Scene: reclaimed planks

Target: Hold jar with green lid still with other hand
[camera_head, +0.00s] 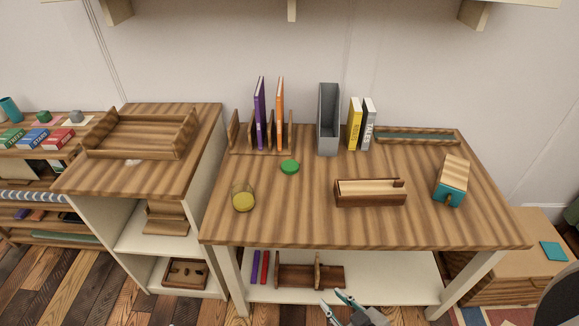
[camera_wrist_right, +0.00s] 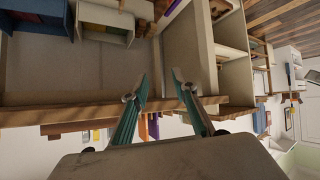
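A clear jar (camera_head: 243,197) with yellow showing in it stands near the front left of the wooden table. No green lid shows on it. A round green lid (camera_head: 290,167) lies on the tabletop behind and to the right of the jar, apart from it. My right gripper (camera_head: 331,298) is low at the front of the table, below the tabletop and away from the jar. In the right wrist view its two teal fingers (camera_wrist_right: 159,75) are spread with nothing between them. My left gripper is not in view.
A wooden box (camera_head: 370,199) and a teal-ended block (camera_head: 451,181) sit on the right of the table (camera_head: 300,228). A book rack (camera_head: 262,150), a grey file holder (camera_head: 328,120) and upright books (camera_head: 355,122) line the back. The tabletop around the jar is clear.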

